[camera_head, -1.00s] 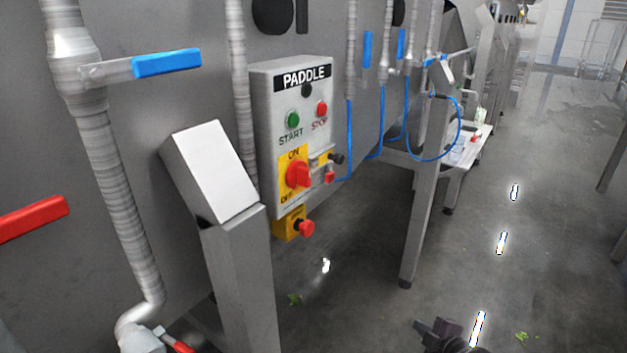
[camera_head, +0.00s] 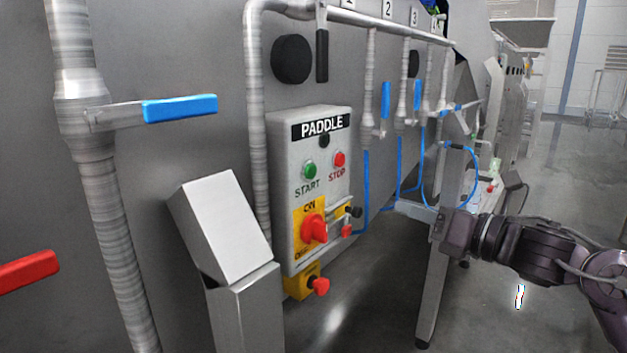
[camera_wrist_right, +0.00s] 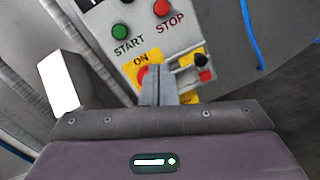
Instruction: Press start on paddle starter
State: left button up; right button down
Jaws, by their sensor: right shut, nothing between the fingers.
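The paddle starter (camera_head: 288,150) is a grey box labelled PADDLE on the metal machine wall. Its green START button (camera_head: 310,169) is at upper left, beside the red STOP button (camera_head: 339,159). Below them is a red rotary switch (camera_head: 314,229) on a yellow ON/OFF plate. My right gripper (camera_head: 402,206) is shut and empty, to the right of the box and pointing left toward it. In the right wrist view the shut fingers (camera_wrist_right: 158,88) overlap the ON plate, and the START button (camera_wrist_right: 120,31) shows above and left of them. My left gripper is not in view.
A red emergency button (camera_head: 320,286) sits on a yellow housing under the box. A slanted metal post (camera_head: 222,222) stands in front at left. Blue-handled valves (camera_head: 180,108), pipes and blue hoses line the wall. Wet floor (camera_head: 560,180) lies open at right.

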jog(key=s+a+r+n+g, duration=0.1)
jog(key=s+a+r+n, duration=0.1)
jog(key=s+r+n, duration=0.2)
jog(key=shift+s+a+r+n+y, duration=0.25)
jog(key=shift+a+n+y, duration=0.15)
jog(key=shift+n, duration=0.3)
jog(key=p, duration=0.7)
send_near(312, 173)
jog(key=x, duration=0.5)
jog(key=shift+a+r, duration=0.15)
jog(key=shift+r, duration=0.2)
jog(key=shift+w+a+f, duration=0.25)
jog(key=shift+w+a, duration=0.35)
